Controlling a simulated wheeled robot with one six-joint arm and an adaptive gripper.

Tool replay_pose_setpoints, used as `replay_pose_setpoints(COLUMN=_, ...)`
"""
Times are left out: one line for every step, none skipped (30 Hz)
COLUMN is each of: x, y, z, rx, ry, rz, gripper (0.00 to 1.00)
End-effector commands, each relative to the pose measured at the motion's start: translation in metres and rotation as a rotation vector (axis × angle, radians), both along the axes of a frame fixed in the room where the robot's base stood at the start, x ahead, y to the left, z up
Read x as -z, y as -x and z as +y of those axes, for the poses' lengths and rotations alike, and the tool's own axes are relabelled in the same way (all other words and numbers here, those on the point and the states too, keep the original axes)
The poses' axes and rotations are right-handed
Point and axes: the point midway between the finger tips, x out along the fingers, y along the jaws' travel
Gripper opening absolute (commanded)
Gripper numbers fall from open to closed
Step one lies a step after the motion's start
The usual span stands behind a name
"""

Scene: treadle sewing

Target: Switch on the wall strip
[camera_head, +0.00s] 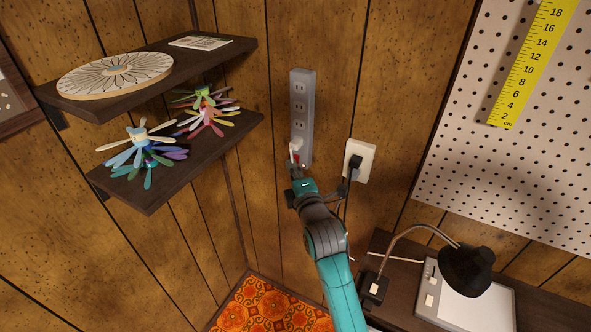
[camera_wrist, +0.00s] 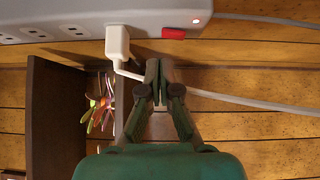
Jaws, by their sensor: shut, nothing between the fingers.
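The grey wall strip (camera_head: 301,100) is mounted upright on the wood-panelled wall, with several sockets down its face. In the wrist view the strip (camera_wrist: 60,20) runs across the top. Its red switch (camera_wrist: 173,33) is near one end, and a small light (camera_wrist: 196,21) beside it appears lit, pinkish white. A white plug (camera_wrist: 117,42) sits in the socket beside the switch; it also shows in the head view (camera_head: 296,145). My gripper (camera_wrist: 160,66) is shut and empty, its tips just below the red switch in the wrist view. In the head view my gripper (camera_head: 297,168) is at the strip's lower end; contact cannot be told.
A wall outlet (camera_head: 359,162) with a black plug is right of the strip. Two dark shelves (camera_head: 170,165) with colourful figures stand left. A desk lamp (camera_head: 466,268) is lower right, a pegboard (camera_head: 450,120) upper right. Cords run close to my gripper.

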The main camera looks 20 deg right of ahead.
Motion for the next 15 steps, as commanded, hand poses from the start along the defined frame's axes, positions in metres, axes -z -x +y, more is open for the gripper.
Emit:
replay_pose_setpoints(x=0.0, y=0.0, z=0.003, rx=-0.002, ry=0.0, rz=0.002, gripper=0.0)
replay_pose_setpoints(x=0.0, y=0.0, z=0.005, rx=-0.002, ry=0.0, rz=0.003, gripper=0.0)
replay_pose_setpoints(x=0.001, y=0.008, z=0.004, rx=-0.002, ry=0.0, rz=0.004, gripper=0.0)
replay_pose_setpoints(x=0.001, y=0.012, z=0.004, rx=-0.002, ry=-0.001, rz=0.004, gripper=0.0)
replay_pose_setpoints(x=0.001, y=0.017, z=0.004, rx=-0.002, ry=-0.001, rz=0.005, gripper=0.0)
replay_pose_setpoints(x=0.001, y=0.023, z=0.004, rx=-0.003, ry=-0.001, rz=0.007, gripper=0.0)
replay_pose_setpoints(x=0.0, y=0.027, z=0.004, rx=-0.003, ry=-0.001, rz=0.006, gripper=0.0)
replay_pose_setpoints(x=0.0, y=0.032, z=0.005, rx=-0.003, ry=-0.002, rz=0.007, gripper=0.0)
replay_pose_setpoints(x=0.0, y=0.039, z=0.005, rx=-0.004, ry=-0.002, rz=0.007, gripper=0.0)
replay_pose_setpoints(x=-0.001, y=0.044, z=0.005, rx=-0.004, ry=-0.002, rz=0.007, gripper=0.0)
replay_pose_setpoints(x=-0.001, y=0.049, z=0.005, rx=-0.004, ry=-0.002, rz=0.007, gripper=0.0)
replay_pose_setpoints(x=-0.001, y=0.056, z=0.005, rx=-0.004, ry=-0.002, rz=0.007, gripper=0.0)
replay_pose_setpoints(x=-0.002, y=0.061, z=0.005, rx=-0.004, ry=-0.002, rz=0.007, gripper=0.0)
replay_pose_setpoints(x=-0.002, y=0.067, z=0.005, rx=-0.004, ry=-0.002, rz=0.008, gripper=0.0)
replay_pose_setpoints(x=-0.003, y=0.073, z=0.005, rx=-0.005, ry=-0.003, rz=0.008, gripper=0.0)
